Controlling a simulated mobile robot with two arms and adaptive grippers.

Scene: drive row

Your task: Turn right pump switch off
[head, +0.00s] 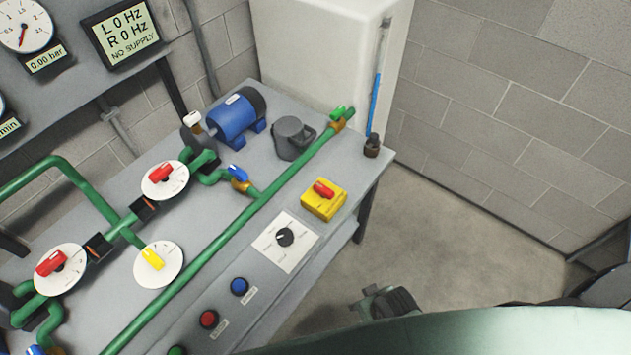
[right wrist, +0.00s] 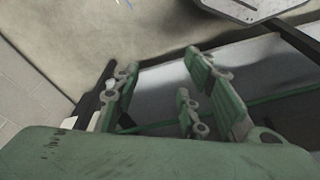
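A yellow switch box (head: 324,204) with a red rotary handle (head: 324,188) sits near the right edge of the grey bench. A black knob (head: 285,237) on a white plate (head: 300,255) is beside it, lower left. I cannot read their labels, so I cannot tell which is the right pump switch. My right gripper (head: 385,301) is off the bench's right side, over the floor, partly hidden by my green arm. In the right wrist view its fingers (right wrist: 165,95) are apart with nothing between them. My left gripper is not in view.
Blue (head: 239,286) and red (head: 209,319) buttons are on the bench's front. Green pipes, valves with dials and a blue pump motor (head: 235,117) stand behind. A white tank (head: 320,50) is at the back. A display (head: 127,36) reads "NO SUPPLY".

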